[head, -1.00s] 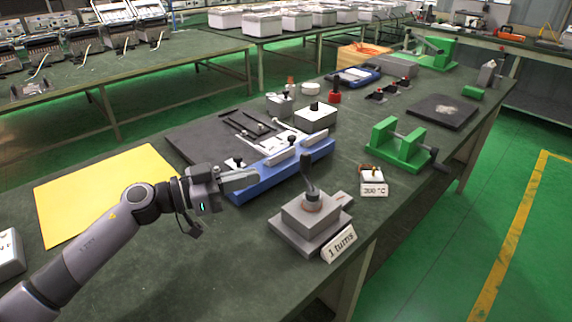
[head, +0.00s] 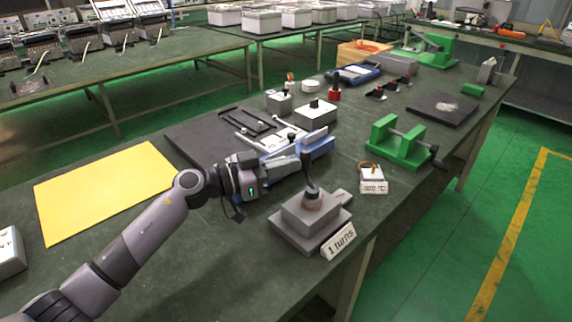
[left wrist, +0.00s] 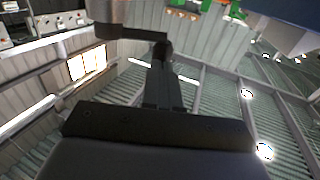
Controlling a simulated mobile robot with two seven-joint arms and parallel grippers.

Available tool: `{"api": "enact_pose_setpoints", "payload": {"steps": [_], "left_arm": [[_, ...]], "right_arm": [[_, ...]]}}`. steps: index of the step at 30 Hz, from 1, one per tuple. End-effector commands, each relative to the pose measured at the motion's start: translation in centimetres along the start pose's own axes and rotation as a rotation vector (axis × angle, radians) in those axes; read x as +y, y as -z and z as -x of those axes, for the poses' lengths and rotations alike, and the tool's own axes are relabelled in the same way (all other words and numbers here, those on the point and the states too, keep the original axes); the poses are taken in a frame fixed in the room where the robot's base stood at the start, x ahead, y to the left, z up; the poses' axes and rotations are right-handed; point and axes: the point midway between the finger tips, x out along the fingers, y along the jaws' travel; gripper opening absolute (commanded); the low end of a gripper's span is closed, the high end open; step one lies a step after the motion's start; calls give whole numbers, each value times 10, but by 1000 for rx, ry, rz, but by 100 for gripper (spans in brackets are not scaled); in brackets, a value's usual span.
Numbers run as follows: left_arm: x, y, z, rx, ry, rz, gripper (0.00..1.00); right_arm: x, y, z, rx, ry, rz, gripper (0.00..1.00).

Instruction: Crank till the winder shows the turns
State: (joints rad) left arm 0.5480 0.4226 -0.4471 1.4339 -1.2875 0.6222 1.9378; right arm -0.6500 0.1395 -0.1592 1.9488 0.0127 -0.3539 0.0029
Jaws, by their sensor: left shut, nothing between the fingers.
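The winder (head: 308,218) is a grey block on a grey base plate near the table's front edge. Its dark upright crank handle (head: 307,170) stands on a round hub on top. A white sign (head: 339,241) in front of it reads "1 turns". My left gripper (head: 296,163) is shut and empty, its tips close beside the handle's upper part; whether they touch it I cannot tell. In the left wrist view its dark closed fingers (left wrist: 163,80) point up the picture, just below a grey bar-like part that may be the crank. My right gripper is out of view.
A blue fixture (head: 318,150) lies behind my gripper. A green stand with a side crank (head: 408,150) and a small "300 °C" sign (head: 374,188) are to the right. A yellow sheet (head: 100,190) lies at the left. The table's front edge is close to the winder.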

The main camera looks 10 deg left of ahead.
Motion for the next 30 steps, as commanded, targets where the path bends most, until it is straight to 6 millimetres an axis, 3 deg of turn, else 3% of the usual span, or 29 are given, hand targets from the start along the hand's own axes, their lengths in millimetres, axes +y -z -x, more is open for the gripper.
{"api": "enact_pose_setpoints", "payload": {"steps": [13, 21, 30], "left_arm": [[-6, -1, -12, -2, -189, 0, 0], [-8, 4, -25, 0, -220, 2, 0], [-8, 0, -28, 0, -219, 0, 0]], "right_arm": [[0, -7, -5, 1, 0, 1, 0], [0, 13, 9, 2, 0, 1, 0], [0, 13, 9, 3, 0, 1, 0]]}}
